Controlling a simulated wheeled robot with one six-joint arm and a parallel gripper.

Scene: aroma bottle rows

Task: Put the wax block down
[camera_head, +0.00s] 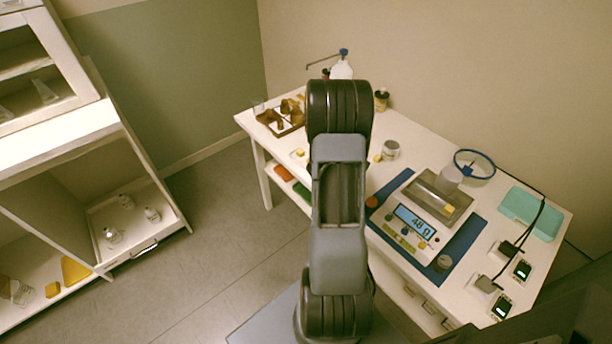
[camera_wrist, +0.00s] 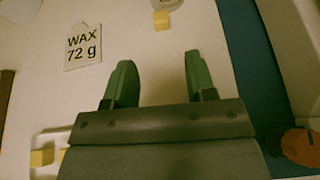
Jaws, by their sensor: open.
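My gripper (camera_wrist: 158,62) is open in the wrist view, its two green fingers apart with nothing between them. A small yellow wax block (camera_wrist: 161,20) lies on the white table ahead of the fingertips, near a round container. In the head view a yellow block (camera_head: 449,210) is on the pan of the scale (camera_head: 412,222), whose display appears to read 48 g. A small yellow block (camera_head: 377,158) lies beside a tin (camera_head: 390,150). My arm hides the gripper in the head view.
A note reading "WAX 72 g" (camera_wrist: 83,47) lies on the table left of the fingers. A blue mat (camera_wrist: 250,70) and an orange knob-like thing (camera_wrist: 300,145) are at right. A teal box (camera_head: 530,213), a blue ring (camera_head: 474,163) and a brown tray (camera_head: 268,124) stand on the table.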

